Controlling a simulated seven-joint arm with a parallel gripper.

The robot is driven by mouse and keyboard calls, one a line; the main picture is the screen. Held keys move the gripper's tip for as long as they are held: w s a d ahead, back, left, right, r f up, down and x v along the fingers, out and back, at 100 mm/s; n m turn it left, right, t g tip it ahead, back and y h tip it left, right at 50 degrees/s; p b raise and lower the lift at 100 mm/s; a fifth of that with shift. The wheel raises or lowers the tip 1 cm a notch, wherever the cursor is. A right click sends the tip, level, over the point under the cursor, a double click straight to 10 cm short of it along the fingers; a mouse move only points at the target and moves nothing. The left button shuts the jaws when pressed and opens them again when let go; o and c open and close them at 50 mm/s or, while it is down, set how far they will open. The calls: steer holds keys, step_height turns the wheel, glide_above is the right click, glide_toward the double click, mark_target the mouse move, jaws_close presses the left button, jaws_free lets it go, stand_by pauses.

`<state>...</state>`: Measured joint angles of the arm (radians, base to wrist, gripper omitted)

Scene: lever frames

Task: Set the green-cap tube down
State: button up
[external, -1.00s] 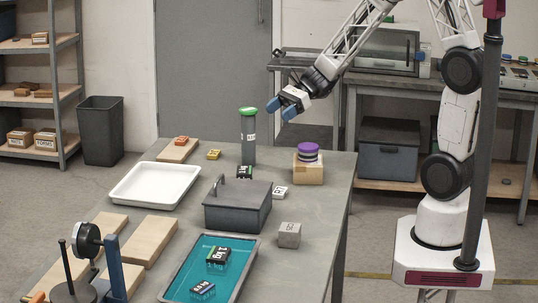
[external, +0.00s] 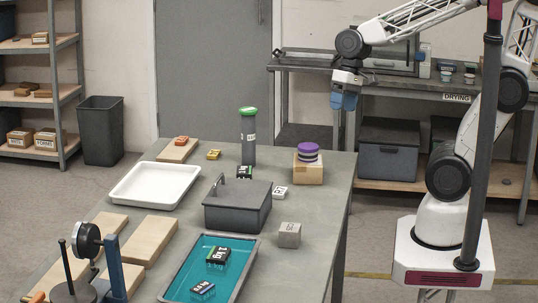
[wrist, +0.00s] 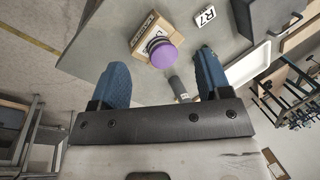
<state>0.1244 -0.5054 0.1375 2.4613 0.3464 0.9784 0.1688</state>
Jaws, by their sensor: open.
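The green-cap tube (external: 248,138), a tall dark grey cylinder with a green lid and a pale label, stands upright at the far end of the table. My gripper (external: 343,104) is open and empty, pointing down, high and to the right of the tube, beyond the table's right edge and well apart from the tube. In the wrist view my blue fingers (wrist: 163,66) are spread with nothing held between them.
A cardboard box (external: 308,171) with purple discs (external: 308,152) stands right of the tube. A wooden board (external: 178,151), a yellow block (external: 213,154), a white tray (external: 155,188) and a dark lidded box (external: 238,208) are nearby. A workbench (external: 400,75) stands behind.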

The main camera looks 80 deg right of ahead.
steer(key=shift+s+d+r+n+t+h, duration=0.2)
steer(key=shift+s+r+n+h, duration=0.3)
steer(key=shift+s+n, duration=0.35)
steer(key=shift+s+d+r+n+t+h, duration=0.2)
steer(key=shift+s+r+n+h, duration=0.25)
steer(key=shift+s+n, duration=0.45)
steer(key=shift+s+d+r+n+t+h, duration=0.2)
steer(key=shift+s+r+n+h, duration=0.1)
steer(key=shift+s+n+h, duration=0.45)
